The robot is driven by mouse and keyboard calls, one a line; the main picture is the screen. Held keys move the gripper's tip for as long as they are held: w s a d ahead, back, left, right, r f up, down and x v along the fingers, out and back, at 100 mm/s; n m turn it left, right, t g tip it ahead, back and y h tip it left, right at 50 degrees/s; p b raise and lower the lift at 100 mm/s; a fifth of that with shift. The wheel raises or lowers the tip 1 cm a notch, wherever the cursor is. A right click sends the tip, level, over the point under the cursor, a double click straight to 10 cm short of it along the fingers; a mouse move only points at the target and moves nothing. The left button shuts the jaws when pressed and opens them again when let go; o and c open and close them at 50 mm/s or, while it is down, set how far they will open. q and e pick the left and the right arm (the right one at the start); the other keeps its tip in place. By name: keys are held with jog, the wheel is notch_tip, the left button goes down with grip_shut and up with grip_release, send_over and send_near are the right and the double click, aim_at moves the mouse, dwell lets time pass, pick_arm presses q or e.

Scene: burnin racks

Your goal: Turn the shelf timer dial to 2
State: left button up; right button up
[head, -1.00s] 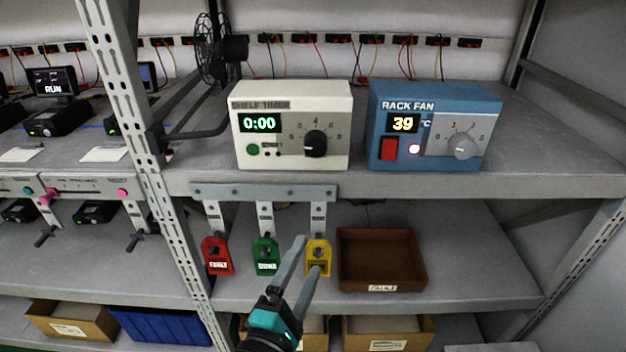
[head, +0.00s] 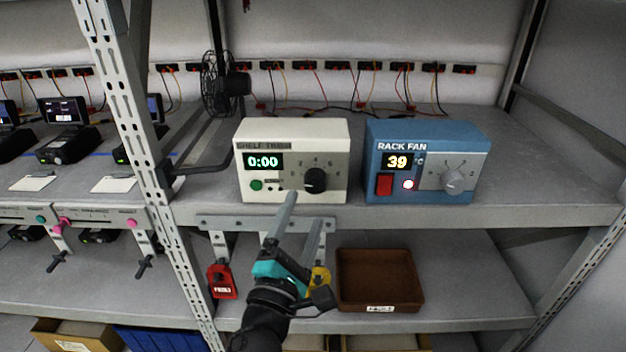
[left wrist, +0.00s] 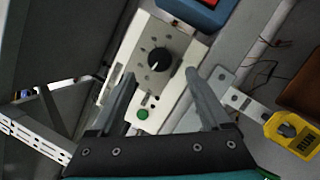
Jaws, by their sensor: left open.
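The shelf timer (head: 292,160) is a cream box on the upper shelf; its display reads 0:00. Its black dial (head: 316,181) sits on a grey numbered panel, with a green button (head: 256,184) at lower left. My left gripper (head: 304,208) is open and empty, below and in front of the timer, apart from the dial. In the left wrist view the dial (left wrist: 159,59) shows beyond and between the two fingers (left wrist: 157,88), with the green button (left wrist: 142,114) nearer. The dial's pointer setting is too small to read surely. My right gripper is not in view.
The blue rack fan box (head: 425,160) stands right of the timer. A black fan (head: 222,85) on an arm is at the left. Below hang red (head: 222,281) and yellow (head: 319,281) tags, near a brown tray (head: 380,279). The shelf's front edge (head: 480,217) lies below the timer.

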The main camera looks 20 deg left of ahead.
aim_at(313, 187)
pick_arm(q)
jog(key=shift+p+x, duration=0.6)
jog(key=shift+x, duration=2.75)
jog(key=shift+c, duration=0.3)
grip_shut()
jog(key=shift+r+m+p, duration=0.15)
jog(key=shift+m+p, duration=0.35)
jog(key=shift+p, duration=0.2)
jog(key=m+g+p, duration=0.1)
jog(key=m+p, duration=0.2)
jog(key=p, duration=0.1)
jog(key=m+h+p, duration=0.1)
jog(key=m+p, duration=0.2)
jog(key=p, duration=0.1)
jog(key=shift+a+r+g, duration=0.1)
jog(key=shift+r+g, duration=0.1)
jog(key=shift+g, duration=0.2)
jog(key=shift+f+m+g+p, duration=0.15)
jog(key=shift+m+g+p, duration=0.15)
jog(key=shift+m+p, duration=0.75)
jog(key=shift+n, duration=0.25)
